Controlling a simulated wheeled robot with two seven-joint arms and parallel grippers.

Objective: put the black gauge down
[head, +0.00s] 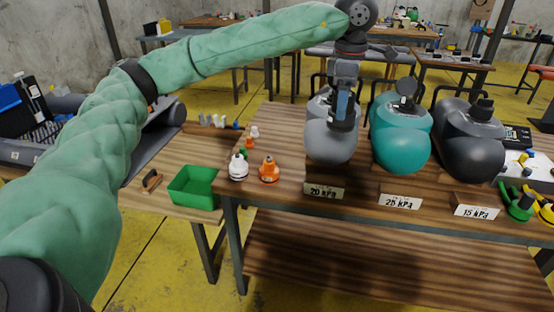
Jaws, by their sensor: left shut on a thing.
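My left gripper (343,122) reaches over the table from the left and points down at the top of the grey inflatable boat model (330,148) behind the "20 kPa" card (324,192). It is shut on a small dark thing, mostly hidden by the fingers, which looks like the black gauge. I cannot tell whether the held thing touches the boat. A teal boat (400,140) stands behind the "25 kPa" card (400,202), with a dark round piece (407,86) on top. A black boat (468,150) stands behind the "15 kPa" card (476,211). My right gripper is not in view.
A white-topped (238,168) and an orange valve piece (269,170) stand left of the grey boat. A green tray (194,187) sits on the lower left table. Green (520,207) and yellow pieces crowd the right edge. The table front left of the cards is clear.

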